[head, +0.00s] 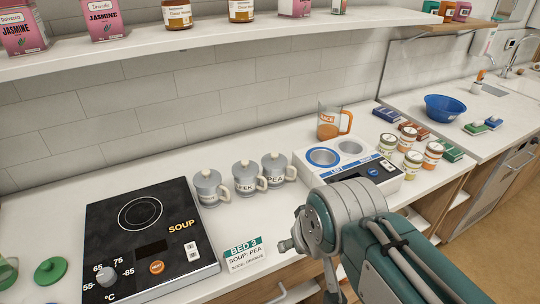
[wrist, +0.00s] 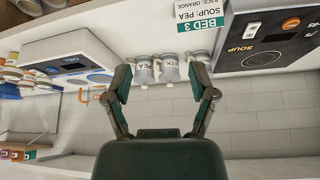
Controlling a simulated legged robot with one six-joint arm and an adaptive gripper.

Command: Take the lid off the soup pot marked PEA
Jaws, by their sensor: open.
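The grey soup pot marked PEA (head: 278,172) stands upright on the counter, the rightmost of three similar lidded pots. Its grey lid (head: 273,159) with a round knob is on it. The pot marked LEEK (head: 246,182) stands beside it, and another pot (head: 209,191) with an unclear label is at the left. In the upside-down wrist view the PEA pot (wrist: 143,72) and the LEEK pot (wrist: 169,69) show beyond my gripper (wrist: 162,84). My gripper is open and empty, apart from the pots. I cannot make out its fingers in the head view.
A black hotplate (head: 150,270) marked SOUP is left of the pots, with a BED 3 card (head: 246,255) in front. A white appliance (head: 375,178), an orange-labelled jug (head: 329,122) and several jars are at the right. A shelf (head: 250,36) hangs above.

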